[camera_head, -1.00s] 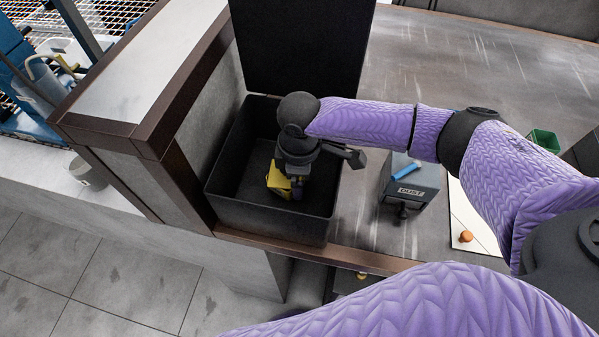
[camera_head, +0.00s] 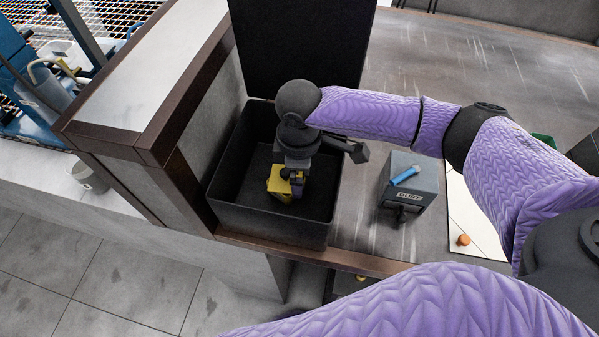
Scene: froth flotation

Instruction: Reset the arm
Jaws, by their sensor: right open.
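My right gripper (camera_head: 295,184) reaches down into an open black box (camera_head: 272,225) at the bench's left end. The gripper is open, seen from above. A yellow object (camera_head: 280,182) lies in the box right beside the fingers, partly hidden by them. I cannot tell whether the fingers touch it. My purple right arm (camera_head: 375,115) extends over the box from the right. My left gripper is not in view.
The box's raised black lid (camera_head: 302,45) stands behind the gripper. To the right are a grey box labelled DUST (camera_head: 420,185) with a blue tool (camera_head: 405,175) on top, and a white sheet (camera_head: 475,220) with an orange item (camera_head: 463,240). A brown-framed partition (camera_head: 150,130) borders the left.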

